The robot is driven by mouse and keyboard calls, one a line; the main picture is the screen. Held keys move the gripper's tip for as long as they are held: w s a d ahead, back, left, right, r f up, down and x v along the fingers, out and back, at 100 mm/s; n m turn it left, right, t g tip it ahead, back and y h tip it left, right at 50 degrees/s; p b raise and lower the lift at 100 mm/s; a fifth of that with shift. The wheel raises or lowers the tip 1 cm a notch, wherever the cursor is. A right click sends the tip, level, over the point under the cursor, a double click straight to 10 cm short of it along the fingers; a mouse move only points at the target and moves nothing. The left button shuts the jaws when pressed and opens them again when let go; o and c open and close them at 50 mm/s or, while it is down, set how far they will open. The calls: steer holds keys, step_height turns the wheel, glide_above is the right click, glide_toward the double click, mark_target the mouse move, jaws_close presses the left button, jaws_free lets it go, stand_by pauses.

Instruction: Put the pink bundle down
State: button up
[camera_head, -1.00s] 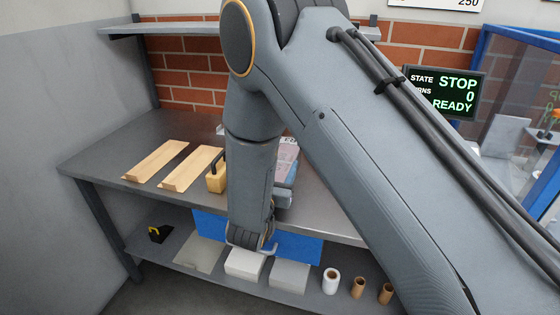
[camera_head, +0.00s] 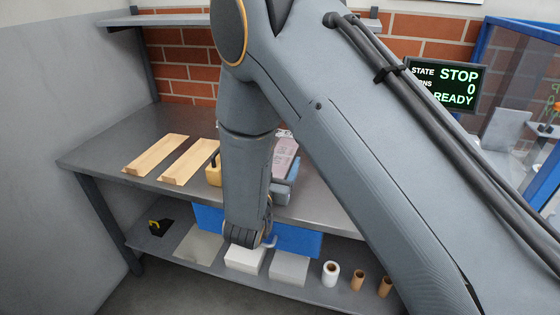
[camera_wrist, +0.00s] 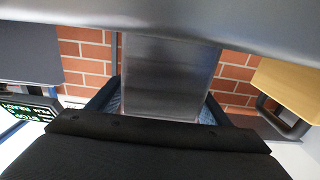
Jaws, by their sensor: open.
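The pink bundle (camera_head: 285,150) lies on the grey bench top, just right of my forearm in the head view. It is pale pink with print on top, and my arm hides part of it. In the wrist view my gripper (camera_wrist: 160,103) shows a dark finger on each side, set apart and open. A grey flat surface fills the space beyond and between the fingers; I cannot tell whether it is part of the bundle. Contact between fingers and bundle cannot be made out.
A yellow block with a dark handle (camera_head: 213,174) stands close left of my arm. Two wooden wedges (camera_head: 155,153) lie further left on the bench (camera_head: 110,150). A lower shelf holds white blocks (camera_head: 245,259) and rolls. A status screen (camera_head: 447,88) stands at right.

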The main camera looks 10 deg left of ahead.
steer(key=shift+o, duration=0.4)
steer(key=s, duration=0.3)
steer(key=s+b, duration=0.1)
steer(key=s, duration=0.6)
steer(key=shift+s+a, duration=0.1)
steer(key=shift+a, duration=0.25)
steer(key=shift+w+f+b, duration=0.2)
steer(key=shift+b, duration=0.3)
steer(key=w+b, duration=0.2)
steer(key=w, duration=0.1)
steer(key=shift+w+f+b, duration=0.35)
steer(key=shift+w+b, duration=0.05)
steer(key=shift+w+d+r+p, duration=0.1)
steer(key=shift+w+d+p, duration=0.1)
steer(key=shift+w, duration=0.9)
steer(key=shift+w+d+r+p, duration=0.1)
steer(key=shift+w+p, duration=0.1)
steer(key=shift+w, duration=0.95)
steer(key=shift+w+d+p, duration=0.1)
steer(key=shift+w+p, duration=0.1)
steer(key=shift+w, duration=0.9)
jaws_close()
steer(key=shift+r, duration=0.1)
